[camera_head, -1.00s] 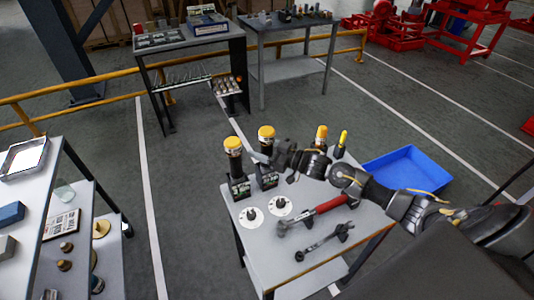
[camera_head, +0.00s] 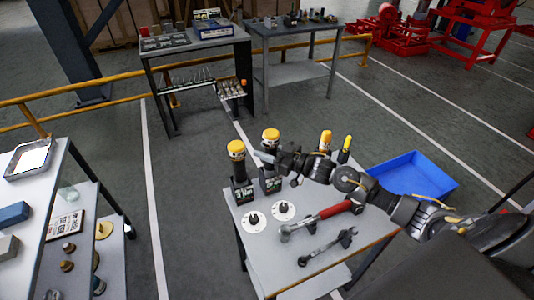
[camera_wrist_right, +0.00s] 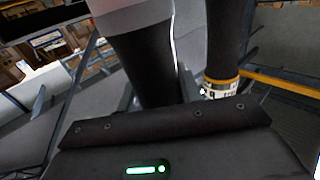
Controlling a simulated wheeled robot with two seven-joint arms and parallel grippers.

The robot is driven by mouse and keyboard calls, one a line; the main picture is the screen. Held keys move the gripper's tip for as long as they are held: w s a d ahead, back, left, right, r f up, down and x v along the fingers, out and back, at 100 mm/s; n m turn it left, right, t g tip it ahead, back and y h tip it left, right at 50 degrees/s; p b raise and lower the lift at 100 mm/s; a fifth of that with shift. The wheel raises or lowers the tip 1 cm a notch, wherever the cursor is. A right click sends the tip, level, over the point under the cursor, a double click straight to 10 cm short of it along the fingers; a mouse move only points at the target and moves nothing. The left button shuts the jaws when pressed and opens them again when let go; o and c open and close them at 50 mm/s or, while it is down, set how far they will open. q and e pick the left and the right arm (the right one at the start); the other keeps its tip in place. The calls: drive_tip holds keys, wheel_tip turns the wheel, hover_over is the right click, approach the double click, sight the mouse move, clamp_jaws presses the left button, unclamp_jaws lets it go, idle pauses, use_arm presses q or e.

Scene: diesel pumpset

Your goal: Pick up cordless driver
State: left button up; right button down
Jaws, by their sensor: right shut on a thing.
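Two upright dark tools with yellow tops stand side by side at the far left corner of the grey workbench (camera_head: 280,251). The right one, which I take as the cordless driver (camera_head: 271,134), has my right gripper (camera_head: 266,157) shut around its dark handle. In the right wrist view the dark handle (camera_wrist_right: 148,66) runs between the fingers, with a pale part above it. The left tool (camera_head: 236,150) stands close beside it, apart from the gripper; it appears in the wrist view as a dark cylinder with a yellow and white band (camera_wrist_right: 221,86). My left gripper is not in view.
On the bench lie two white discs with dark knobs (camera_head: 283,210), a red-handled wrench (camera_head: 330,212) and a dark wrench (camera_head: 325,248). Two more yellow-topped tools (camera_head: 346,146) stand behind my right arm. A blue bin (camera_head: 425,172) sits beyond the bench on the right.

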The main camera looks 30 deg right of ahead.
wheel_tip(320, 180, up, 18)
drive_tip(key=shift+f+b, duration=0.15)
drive_tip(key=shift+b, duration=0.9)
